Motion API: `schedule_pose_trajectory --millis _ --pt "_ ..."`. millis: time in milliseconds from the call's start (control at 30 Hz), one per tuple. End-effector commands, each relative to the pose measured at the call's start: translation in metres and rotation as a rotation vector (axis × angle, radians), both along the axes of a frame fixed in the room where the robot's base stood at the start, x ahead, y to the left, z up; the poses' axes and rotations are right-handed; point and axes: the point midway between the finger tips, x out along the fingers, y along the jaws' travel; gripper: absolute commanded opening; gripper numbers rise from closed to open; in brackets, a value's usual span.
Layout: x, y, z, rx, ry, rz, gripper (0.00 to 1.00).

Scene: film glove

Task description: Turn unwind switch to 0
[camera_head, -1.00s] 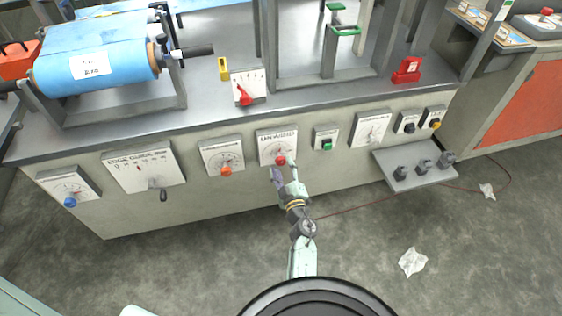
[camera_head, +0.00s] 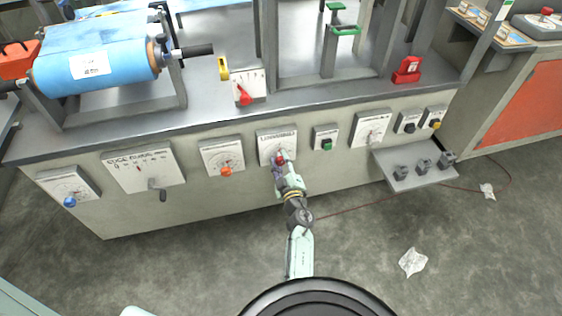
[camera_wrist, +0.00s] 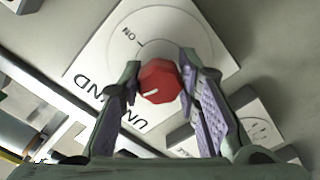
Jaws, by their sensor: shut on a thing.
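The unwind switch is a white plate (camera_head: 268,137) on the front panel of the machine, with a red knob (camera_head: 280,160). In the wrist view the red knob (camera_wrist: 161,76) sits between the two fingers of my gripper (camera_wrist: 158,82), which are shut on its sides. A white pointer line on the knob points to the lower left there. The plate (camera_wrist: 205,42) shows the upside-down word "UNWIND", partly covered by a finger, and an "ON" mark at upper left. A 0 mark cannot be made out. In the head view my gripper (camera_head: 282,162) covers the lower part of the plate.
A dial with an orange knob (camera_head: 225,171) is to the left and a green button box (camera_head: 326,143) to the right. Further right is another dial plate (camera_head: 371,124). A grey shelf (camera_head: 410,182) juts out at lower right. The floor in front is mostly clear.

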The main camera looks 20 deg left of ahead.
Motion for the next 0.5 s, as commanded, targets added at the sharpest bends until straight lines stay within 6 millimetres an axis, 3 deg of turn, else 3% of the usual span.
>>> schedule_pose_trajectory --millis 300,500 --pt "-0.0001 -0.0001 -0.0001 0.0 0.0 0.0 0.03" --pt "0.0003 -0.0011 0.0001 -0.06 -0.04 -0.001 0.02"
